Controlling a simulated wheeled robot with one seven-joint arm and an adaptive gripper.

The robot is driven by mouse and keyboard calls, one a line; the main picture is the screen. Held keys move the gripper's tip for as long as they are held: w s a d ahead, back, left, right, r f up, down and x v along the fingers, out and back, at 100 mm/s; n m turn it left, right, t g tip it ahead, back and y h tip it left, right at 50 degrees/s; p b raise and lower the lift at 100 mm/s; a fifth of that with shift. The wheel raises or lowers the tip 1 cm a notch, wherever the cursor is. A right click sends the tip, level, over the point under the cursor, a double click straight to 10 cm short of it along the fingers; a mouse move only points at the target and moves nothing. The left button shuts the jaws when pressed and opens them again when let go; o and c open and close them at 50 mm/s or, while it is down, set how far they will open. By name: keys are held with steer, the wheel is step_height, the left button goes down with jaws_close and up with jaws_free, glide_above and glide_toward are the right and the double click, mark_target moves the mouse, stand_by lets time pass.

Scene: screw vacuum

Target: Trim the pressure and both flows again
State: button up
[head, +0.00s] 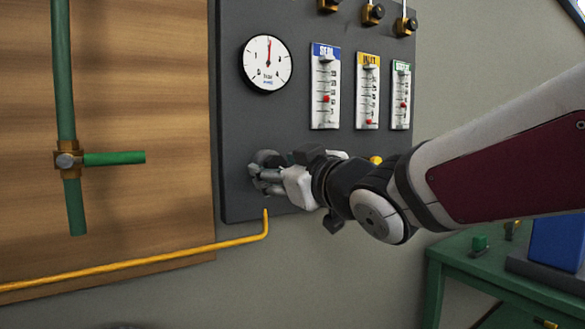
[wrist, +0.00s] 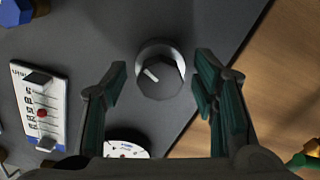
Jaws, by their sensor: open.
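A dark round knob (wrist: 160,72) with a white pointer line is on the grey panel (head: 235,120). My gripper (head: 262,175) is open at the panel below the round white gauge (head: 266,63). In the wrist view its fingers stand on either side of the knob, with gaps showing. The gauge needle points about straight up. Three flow meters stand to its right: blue-topped (head: 325,85), yellow-topped (head: 367,90) and green-topped (head: 401,95). The red float sits lowest in the yellow-topped one. My gripper and arm hide most of the panel's lower part in the head view.
A yellow knob (head: 376,160) shows just above my wrist. A yellow pipe (head: 150,260) runs below the panel and bends up near my gripper. A green pipe with a valve (head: 68,160) is on the wooden board at left. A green table (head: 480,262) stands at lower right.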

steer(key=v, duration=1)
steer(key=shift+s+d, duration=0.2)
steer(key=shift+s, duration=0.05)
